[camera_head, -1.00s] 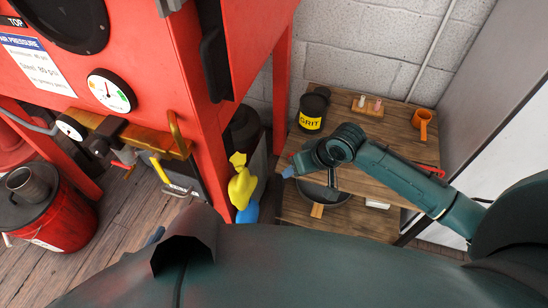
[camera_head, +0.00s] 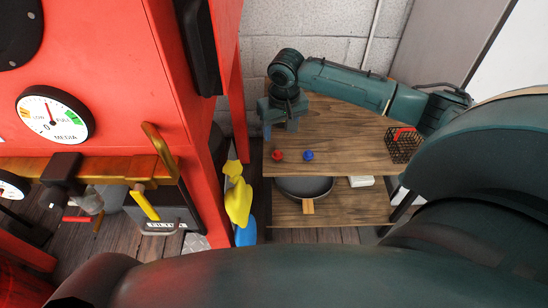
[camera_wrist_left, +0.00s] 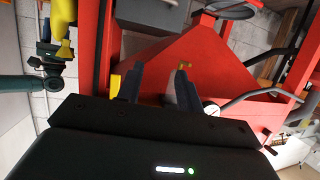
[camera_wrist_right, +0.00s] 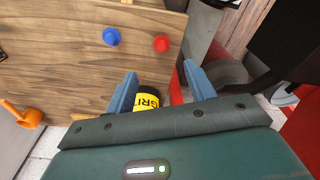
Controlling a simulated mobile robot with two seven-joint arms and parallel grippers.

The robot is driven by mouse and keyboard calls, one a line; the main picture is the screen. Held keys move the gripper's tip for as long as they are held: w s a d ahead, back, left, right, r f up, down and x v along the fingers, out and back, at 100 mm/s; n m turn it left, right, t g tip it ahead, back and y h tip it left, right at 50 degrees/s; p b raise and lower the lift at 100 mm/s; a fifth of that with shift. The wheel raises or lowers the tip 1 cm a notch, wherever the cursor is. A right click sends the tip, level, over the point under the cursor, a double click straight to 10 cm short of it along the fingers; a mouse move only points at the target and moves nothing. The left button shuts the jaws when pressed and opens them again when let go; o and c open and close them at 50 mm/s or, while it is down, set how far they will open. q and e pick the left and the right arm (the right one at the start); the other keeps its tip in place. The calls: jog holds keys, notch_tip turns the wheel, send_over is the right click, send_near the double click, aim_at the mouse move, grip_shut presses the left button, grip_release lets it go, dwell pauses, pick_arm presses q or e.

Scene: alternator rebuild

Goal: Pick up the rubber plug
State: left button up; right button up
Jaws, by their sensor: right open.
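Two small knobbed pieces, one red (camera_head: 277,155) and one blue (camera_head: 308,155), stand on the wooden bench top; I cannot tell which is the rubber plug. My right gripper (camera_head: 280,124) is open and empty, above the bench and just behind the red piece in the head view. In the right wrist view, the red piece (camera_wrist_right: 161,43) lies beyond the gap between my fingers (camera_wrist_right: 159,76), and the blue piece (camera_wrist_right: 111,36) is left of it. My left gripper (camera_wrist_left: 159,74) is open and empty, facing red machine panels in the left wrist view.
A pan (camera_head: 303,187) sits on the lower shelf. The red cabinet (camera_head: 110,75) and yellow glove (camera_head: 238,196) border the left.

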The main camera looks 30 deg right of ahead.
aim_at(278, 152)
jog(key=f, duration=0.1)
jog(key=f+b, duration=0.1)
jog(key=f, duration=0.3)
jog(key=shift+w+f, duration=0.25)
jog(key=f+b, duration=0.1)
jog(key=f, duration=0.1)
jog(key=f+b, duration=0.1)
jog(key=shift+a+f, duration=0.2)
jog(key=shift+f, duration=0.2)
jog(key=shift+w+f+b, duration=0.1)
jog(key=shift+f+b, duration=0.2)
jog(key=shift+f, duration=0.1)
pick_arm(q)
jog(key=shift+w+d+f+m+t+h, duration=0.25)
jog(key=shift+w+f+m+t, duration=0.1)
jog(key=shift+f+t, duration=0.1)
jog(key=shift+w+d+f+m+t+h, duration=0.25)
jog(key=shift+w+f+t, duration=0.1)
jog(key=shift+f, duration=0.1)
pick_arm(e)
jog(key=shift+c, duration=0.4)
jog(key=c, duration=1)
jog(key=shift+o, duration=0.2)
